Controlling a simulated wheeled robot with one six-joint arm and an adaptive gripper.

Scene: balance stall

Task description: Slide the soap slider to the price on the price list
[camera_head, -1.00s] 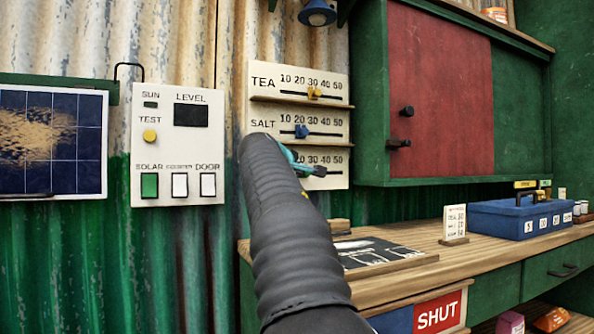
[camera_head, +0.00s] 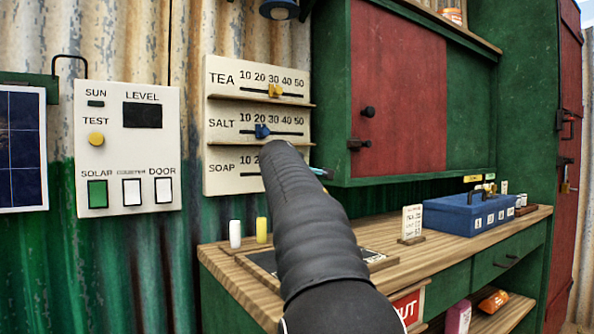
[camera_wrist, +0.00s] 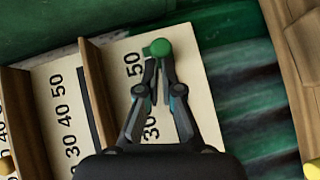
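The soap slider's round green knob (camera_wrist: 160,47) shows in the wrist view near the 50 of its row, at the far end of my fingers. My gripper (camera_wrist: 158,64) has its fingertips drawn together right beside the knob; they look shut, with no knob visible between them. I cannot tell whether they touch it. In the head view my arm hides the right part of the soap row and the knob; the SOAP label and left slot of the slider board (camera_head: 220,180) show. The price list (camera_head: 412,222) stands upright on the counter, its writing too small to read.
The yellow tea slider (camera_head: 275,90) is near 30 and the blue salt slider (camera_head: 262,131) near 20. A control panel (camera_head: 128,150) is left of the board. A red-and-green cabinet (camera_head: 400,90) juts out at right. The wooden counter (camera_head: 228,270) lies below.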

